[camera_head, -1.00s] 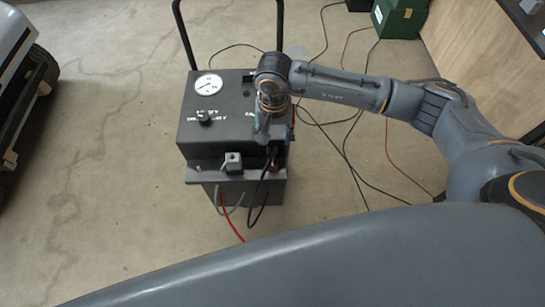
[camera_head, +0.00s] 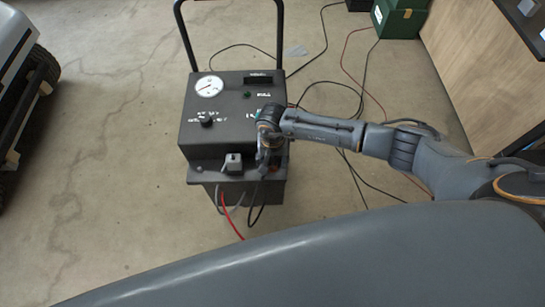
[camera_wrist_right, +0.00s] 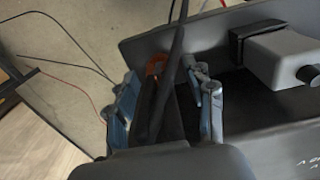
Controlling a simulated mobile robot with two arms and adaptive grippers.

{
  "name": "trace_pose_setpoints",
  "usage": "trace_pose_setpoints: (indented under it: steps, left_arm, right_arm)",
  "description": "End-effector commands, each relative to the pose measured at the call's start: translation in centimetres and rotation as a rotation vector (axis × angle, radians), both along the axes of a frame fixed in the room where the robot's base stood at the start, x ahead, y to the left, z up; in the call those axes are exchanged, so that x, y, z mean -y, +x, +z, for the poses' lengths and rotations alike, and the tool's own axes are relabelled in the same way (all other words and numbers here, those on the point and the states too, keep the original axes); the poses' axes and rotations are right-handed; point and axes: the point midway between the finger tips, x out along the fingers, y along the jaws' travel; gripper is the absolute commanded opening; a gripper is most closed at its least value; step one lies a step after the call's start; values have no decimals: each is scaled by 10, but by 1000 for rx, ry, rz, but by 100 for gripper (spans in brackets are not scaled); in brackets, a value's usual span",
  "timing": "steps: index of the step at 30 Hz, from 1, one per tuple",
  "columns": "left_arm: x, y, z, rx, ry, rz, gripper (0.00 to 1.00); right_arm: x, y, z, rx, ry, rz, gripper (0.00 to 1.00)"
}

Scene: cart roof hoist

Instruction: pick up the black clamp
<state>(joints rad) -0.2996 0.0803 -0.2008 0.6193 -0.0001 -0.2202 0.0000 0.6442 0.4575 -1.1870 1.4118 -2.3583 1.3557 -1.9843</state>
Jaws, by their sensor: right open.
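The black clamp (camera_wrist_right: 150,108) shows in the right wrist view as a dark shape with an orange-red part, beside a thick black cable. My right gripper (camera_wrist_right: 165,78) is open, with one finger on each side of the clamp. I cannot tell whether the fingers touch it. In the head view my right gripper (camera_head: 266,168) is low over the right end of the charger's front shelf (camera_head: 212,177), and it hides the clamp there. My left gripper is not in view.
The dark charger (camera_head: 225,130) has a gauge, a knob and a tall handle. A grey block (camera_head: 233,163) sits on its shelf, left of my gripper. Cables lie on the floor at right. A vehicle (camera_head: 15,65) stands at left; the floor between is clear.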

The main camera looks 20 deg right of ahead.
Motion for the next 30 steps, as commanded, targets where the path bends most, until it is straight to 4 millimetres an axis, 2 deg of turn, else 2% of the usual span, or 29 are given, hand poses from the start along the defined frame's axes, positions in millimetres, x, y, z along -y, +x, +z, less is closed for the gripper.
trace_pose_setpoints:
  steps: [6, 14, 25, 30]
  left_arm:
    - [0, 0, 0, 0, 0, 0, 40]
    - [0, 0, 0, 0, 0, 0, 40]
    - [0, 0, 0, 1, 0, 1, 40]
    - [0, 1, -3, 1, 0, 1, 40]
  right_arm:
    - [0, 1, -1, 2, 2, 0, 53]
    - [0, 1, 0, 1, 1, 0, 0]
    - [0, 1, 0, 2, 2, -1, 0]
    - [0, 2, 8, 4, 2, -1, 0]
